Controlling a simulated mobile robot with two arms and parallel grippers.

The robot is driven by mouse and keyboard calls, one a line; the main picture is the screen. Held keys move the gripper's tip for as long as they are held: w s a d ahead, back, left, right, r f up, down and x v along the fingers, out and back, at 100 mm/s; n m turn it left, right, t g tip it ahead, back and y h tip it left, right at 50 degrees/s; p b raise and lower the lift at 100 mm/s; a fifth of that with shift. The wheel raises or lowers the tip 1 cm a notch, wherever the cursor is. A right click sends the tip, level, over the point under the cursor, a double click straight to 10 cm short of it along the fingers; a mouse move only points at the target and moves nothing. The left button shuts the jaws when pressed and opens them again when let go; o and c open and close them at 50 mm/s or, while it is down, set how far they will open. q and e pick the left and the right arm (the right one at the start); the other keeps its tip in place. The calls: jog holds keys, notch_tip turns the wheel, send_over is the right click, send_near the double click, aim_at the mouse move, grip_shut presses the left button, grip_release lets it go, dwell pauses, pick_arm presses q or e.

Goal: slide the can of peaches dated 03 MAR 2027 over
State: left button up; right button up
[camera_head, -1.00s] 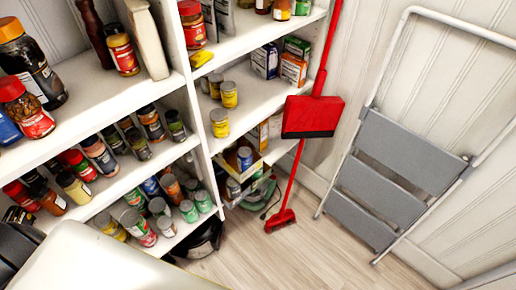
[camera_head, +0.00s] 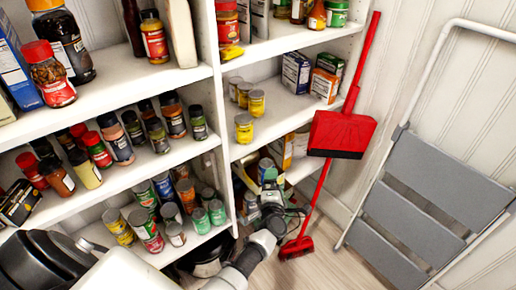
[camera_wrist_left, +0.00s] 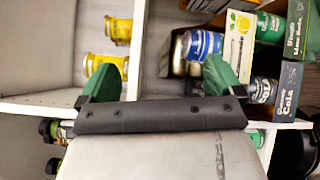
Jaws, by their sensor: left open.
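Several small yellow-labelled cans stand on the middle shelf of the right-hand bay. One can (camera_head: 244,128) stands in front, near the left upright, and another can (camera_head: 257,103) stands farther back among a small group. Their dates are too small to read, so I cannot tell which is the 03 MAR 2027 can. My left gripper (camera_head: 270,182) is below that shelf, in front of the lower boxes. In the left wrist view, its green fingers (camera_wrist_left: 160,80) are spread with nothing between them. Yellow cans (camera_wrist_left: 104,65) show beyond and left of the fingers there. My right gripper is not in view.
Small boxes (camera_head: 296,72) stand right of the cans. An open carton of cans (camera_wrist_left: 200,44) is on the shelf below. A red dustpan (camera_head: 340,134) and broom hang at the right upright. A grey step stool (camera_head: 425,200) leans on the wall. Shelf space right of the front can is clear.

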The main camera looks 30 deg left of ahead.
pick_arm(q)
jog(key=w+a+r+n+g+y+b, duration=0.25)
jog(key=a+r+n+y, duration=0.2)
jog(key=r+n, duration=0.5)
jog(key=n+g+y+b, duration=0.3)
jog(key=n+g, duration=0.1)
jog(key=n, duration=0.8)
send_near(244, 129)
jog(key=w+a+r, duration=0.1)
jog(key=w, duration=0.1)
jog(key=shift+a+r, duration=0.1)
jog(key=shift+a, duration=0.1)
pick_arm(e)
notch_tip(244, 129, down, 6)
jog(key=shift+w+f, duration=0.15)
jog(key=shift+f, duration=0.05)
pick_arm(q)
jog(key=shift+t, duration=0.35)
